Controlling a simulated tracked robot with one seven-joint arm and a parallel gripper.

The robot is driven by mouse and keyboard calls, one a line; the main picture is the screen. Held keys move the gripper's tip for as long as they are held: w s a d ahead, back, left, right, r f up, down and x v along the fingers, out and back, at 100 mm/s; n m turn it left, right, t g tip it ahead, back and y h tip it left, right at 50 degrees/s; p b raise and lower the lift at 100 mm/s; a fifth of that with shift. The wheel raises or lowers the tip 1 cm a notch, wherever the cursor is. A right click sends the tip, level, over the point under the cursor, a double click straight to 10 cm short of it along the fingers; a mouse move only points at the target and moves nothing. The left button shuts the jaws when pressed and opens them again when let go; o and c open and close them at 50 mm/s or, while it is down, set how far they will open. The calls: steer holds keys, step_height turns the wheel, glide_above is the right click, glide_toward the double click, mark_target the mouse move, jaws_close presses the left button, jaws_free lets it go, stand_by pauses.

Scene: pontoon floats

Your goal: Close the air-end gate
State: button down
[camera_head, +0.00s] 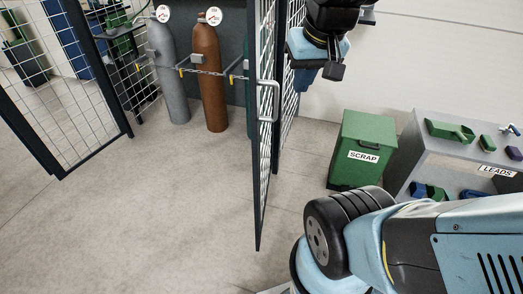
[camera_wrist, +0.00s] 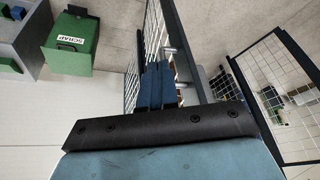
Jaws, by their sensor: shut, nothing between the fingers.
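A dark-framed white mesh gate (camera_head: 266,150) stands swung out from the cylinder cage, seen nearly edge-on in the head view, with a pale D-shaped handle (camera_head: 274,100) on it. A second mesh gate (camera_head: 62,85) stands open at the left. No label shows which one is the air-end gate. My gripper (camera_head: 304,80) is shut and empty, high on the right side of the middle gate. In the wrist view my blue fingers (camera_wrist: 158,82) lie together beside the mesh panel (camera_wrist: 186,40). I cannot tell whether they touch it.
A grey cylinder (camera_head: 170,75) and a brown cylinder (camera_head: 209,80) stand chained in the cage. A green scrap bin (camera_head: 362,148) and a grey shelf unit (camera_head: 405,150) with leads stand at the right. Floor (camera_head: 160,210) left of the middle gate is clear.

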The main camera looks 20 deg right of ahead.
steer(key=w+d+f+m+g+y, duration=0.25)
steer(key=w+f+m+y, duration=0.2)
steer(key=f, duration=0.45)
steer(key=w+d+f+m+g+y, duration=0.2)
steer(key=w+f+m+g+y, duration=0.3)
steer(key=f, duration=0.5)
steer(key=w+d+f+m+t+y, duration=0.1)
steer(key=d+f+m+t+y, duration=0.2)
steer(key=f, duration=0.5)
steer(key=w+d+f+m+t+y, duration=0.1)
steer(key=d+f+m+t, duration=0.25)
steer(key=f+m, duration=0.3)
steer(key=w+d+f+m+t+y, duration=0.1)
steer(key=d+f+m+t+y, duration=0.2)
steer(key=f, duration=0.5)
steer(key=w+a+t, duration=0.1)
steer(key=w+a, duration=0.5)
steer(key=a, duration=0.7)
steer(key=shift+w+a+h, duration=0.2)
steer(key=shift+a+h, duration=0.1)
steer(key=shift+h, duration=0.05)
